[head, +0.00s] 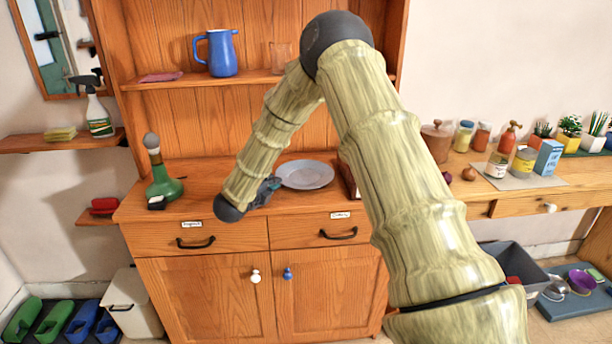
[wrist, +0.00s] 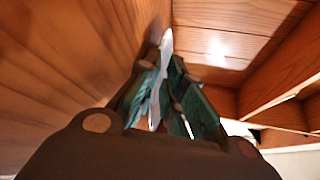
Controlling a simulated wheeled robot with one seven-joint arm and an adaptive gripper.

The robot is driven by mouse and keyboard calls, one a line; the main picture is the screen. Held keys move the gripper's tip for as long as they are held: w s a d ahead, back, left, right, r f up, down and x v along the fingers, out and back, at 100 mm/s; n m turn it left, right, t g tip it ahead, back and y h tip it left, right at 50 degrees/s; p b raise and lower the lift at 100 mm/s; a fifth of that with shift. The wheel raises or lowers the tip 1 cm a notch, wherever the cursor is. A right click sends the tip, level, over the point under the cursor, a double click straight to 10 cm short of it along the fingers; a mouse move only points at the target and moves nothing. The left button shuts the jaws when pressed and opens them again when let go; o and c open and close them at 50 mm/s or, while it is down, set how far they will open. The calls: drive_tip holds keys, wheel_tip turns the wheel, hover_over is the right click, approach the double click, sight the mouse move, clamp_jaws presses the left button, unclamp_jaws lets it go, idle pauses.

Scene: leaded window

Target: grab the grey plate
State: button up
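The grey plate (head: 305,174) is a shallow round dish lying on the wooden cabinet top, right of my gripper (head: 268,188). The plate's left rim is at my fingers. In the wrist view the plate (wrist: 166,42) shows edge-on as a thin pale band between the two green-padded fingers of my gripper (wrist: 164,68). It is close to the left finger, and a narrow gap shows between it and the right finger. My gripper looks partly open around the rim. The exact contact is hard to see.
A green bottle (head: 163,180) stands on the cabinet's left. A blue jug (head: 217,53) and a glass (head: 281,57) stand on the shelf above. A dark red item (head: 348,176) is right of the plate, partly hidden by my arm. The cabinet top left of my gripper is mostly clear.

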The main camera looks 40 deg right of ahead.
sight(282, 175)
drive_tip(key=x, duration=0.3)
drive_tip(key=shift+w+f, duration=0.25)
drive_tip(key=shift+w, duration=0.1)
drive_tip(key=shift+d, duration=0.1)
drive_tip(key=shift+c, duration=0.4)
clamp_jaws()
drive_tip(key=shift+r, duration=0.1)
